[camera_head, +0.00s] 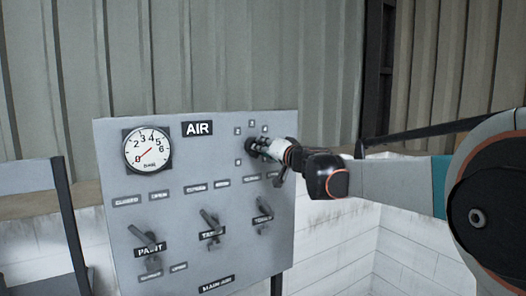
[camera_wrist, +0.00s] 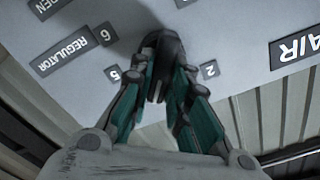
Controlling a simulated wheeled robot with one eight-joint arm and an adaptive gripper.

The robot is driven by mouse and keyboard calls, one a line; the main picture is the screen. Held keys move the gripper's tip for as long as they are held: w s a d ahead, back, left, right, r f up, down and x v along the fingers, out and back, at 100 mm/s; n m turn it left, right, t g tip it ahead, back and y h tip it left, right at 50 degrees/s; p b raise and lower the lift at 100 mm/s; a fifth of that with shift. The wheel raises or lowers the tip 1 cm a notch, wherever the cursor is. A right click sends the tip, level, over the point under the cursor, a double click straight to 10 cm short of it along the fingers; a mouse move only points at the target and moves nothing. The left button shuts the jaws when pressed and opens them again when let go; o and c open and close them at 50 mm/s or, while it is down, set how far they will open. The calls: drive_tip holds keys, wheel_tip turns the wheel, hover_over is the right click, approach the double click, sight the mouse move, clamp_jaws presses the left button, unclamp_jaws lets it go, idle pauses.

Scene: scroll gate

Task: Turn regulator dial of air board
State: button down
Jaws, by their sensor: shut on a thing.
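The grey air board (camera_head: 215,175) stands upright in the head view with an "AIR" label at its top. The dark regulator dial (camera_head: 252,144) is at the board's upper right, mostly hidden behind my gripper (camera_head: 264,146). In the wrist view the dial (camera_wrist: 163,42) is a dark knob between my fingers, with number tags 6, 5 and 2 around it and a "REGULATOR" label. My gripper (camera_wrist: 160,88) is shut on the dial. The white gauge (camera_head: 148,149) at the upper left has its red needle near 0.
Three grey lever handles, left (camera_head: 147,240), middle (camera_head: 210,222) and right (camera_head: 263,210), stick out from the board's lower half below my gripper. A corrugated wall (camera_head: 220,55) stands behind, with a white block wall (camera_head: 345,245) at lower right.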

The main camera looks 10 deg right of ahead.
drive_tip(key=shift+m, duration=0.6)
drive_tip(key=shift+f, duration=0.1)
drive_tip(key=c, duration=1.5)
unclamp_jaws()
drive_tip(key=shift+s, duration=0.15)
drive_tip(key=v, duration=1.2)
